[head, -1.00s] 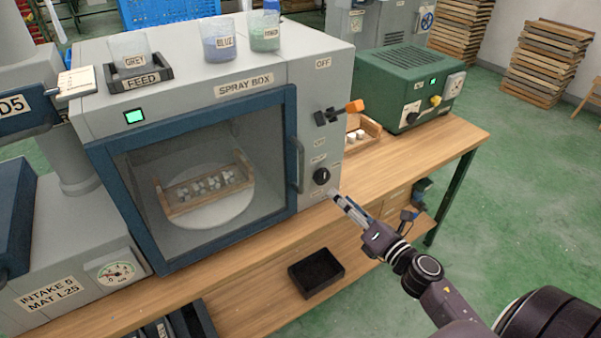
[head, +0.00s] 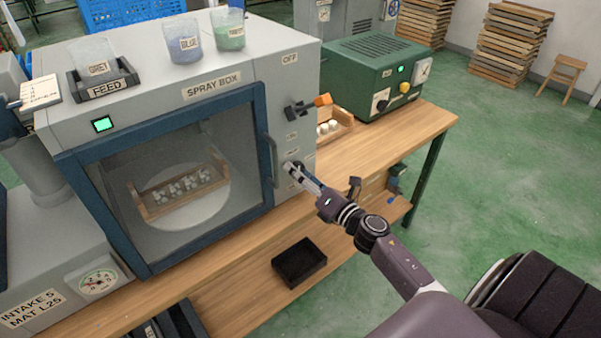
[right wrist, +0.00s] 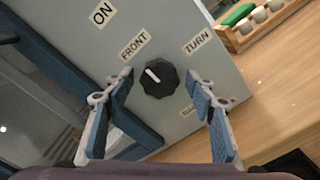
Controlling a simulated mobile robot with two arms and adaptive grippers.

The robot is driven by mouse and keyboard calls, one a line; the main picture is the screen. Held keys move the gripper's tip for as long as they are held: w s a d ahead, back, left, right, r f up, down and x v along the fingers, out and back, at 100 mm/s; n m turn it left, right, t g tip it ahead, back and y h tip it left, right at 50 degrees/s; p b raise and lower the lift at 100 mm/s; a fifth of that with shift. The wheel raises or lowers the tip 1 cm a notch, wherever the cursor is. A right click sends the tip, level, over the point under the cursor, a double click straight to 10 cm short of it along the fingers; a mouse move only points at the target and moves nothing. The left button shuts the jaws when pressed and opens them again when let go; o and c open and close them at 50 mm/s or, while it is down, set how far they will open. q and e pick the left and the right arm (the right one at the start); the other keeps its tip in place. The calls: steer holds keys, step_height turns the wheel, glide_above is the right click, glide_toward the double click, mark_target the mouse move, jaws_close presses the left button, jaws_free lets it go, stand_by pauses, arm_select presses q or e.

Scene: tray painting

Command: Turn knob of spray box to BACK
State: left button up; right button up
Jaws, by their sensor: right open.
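The spray box (head: 216,84) stands on the wooden bench with its blue-framed door shut. Its black knob (right wrist: 160,78) shows in the right wrist view on the grey side panel, with its white mark pointing up and left toward the FRONT label (right wrist: 135,44). A TURN label (right wrist: 198,41) is on the other side, and another label below the knob is too small to read. My right gripper (right wrist: 161,92) is open, its blue-padded fingers on either side of the knob, apart from it. In the head view the right gripper (head: 290,167) covers most of the knob. My left gripper is not in view.
A green machine (head: 370,72) and a wooden tray with white pieces (head: 340,124) stand to the right on the bench. A black bin (head: 298,262) is on the lower shelf. The bench top (head: 400,130) in front is clear.

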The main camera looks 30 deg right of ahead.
steer(key=c, duration=1.2)
steer(key=shift+o, duration=0.2)
